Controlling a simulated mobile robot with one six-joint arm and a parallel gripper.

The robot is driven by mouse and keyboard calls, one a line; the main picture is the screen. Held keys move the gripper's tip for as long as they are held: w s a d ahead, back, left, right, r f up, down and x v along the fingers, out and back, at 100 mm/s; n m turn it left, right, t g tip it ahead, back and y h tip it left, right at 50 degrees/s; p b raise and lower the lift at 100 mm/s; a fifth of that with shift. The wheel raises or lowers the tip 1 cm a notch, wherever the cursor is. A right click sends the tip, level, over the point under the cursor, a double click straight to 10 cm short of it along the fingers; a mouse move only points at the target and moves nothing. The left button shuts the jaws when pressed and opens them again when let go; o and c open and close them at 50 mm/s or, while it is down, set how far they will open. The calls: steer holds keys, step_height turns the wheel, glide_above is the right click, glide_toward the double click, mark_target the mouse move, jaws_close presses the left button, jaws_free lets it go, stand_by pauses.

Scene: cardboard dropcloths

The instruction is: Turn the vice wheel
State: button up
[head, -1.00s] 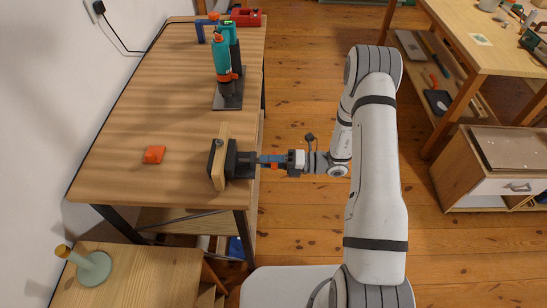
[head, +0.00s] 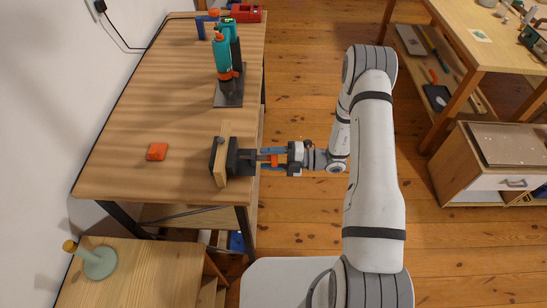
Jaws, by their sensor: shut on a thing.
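The vice (head: 246,160) is dark grey and sits at the right front edge of the workbench (head: 110,170), with a light wooden board (head: 223,160) upright between its jaws. My gripper (head: 270,158) reaches in from the right at the front of the vice, past the bench edge. It is shut on the vice wheel, which is small in view and mostly covered by the fingers. An orange part shows between the fingers.
An orange block (head: 157,151) lies on the bench left of the vice. A teal drill (head: 222,55) stands on a dark base farther back, with a red toolbox (head: 246,13) behind. A low cabinet (head: 492,160) stands at the right. The floor between is clear.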

steer(key=shift+s, duration=0.1)
steer(key=o, duration=1)
steer(key=shift+c, duration=0.2)
steer(key=d+b, duration=0.1)
steer(key=d, duration=0.6)
steer(key=shift+d+b, duration=0.35)
steer(key=shift+s, duration=0.1)
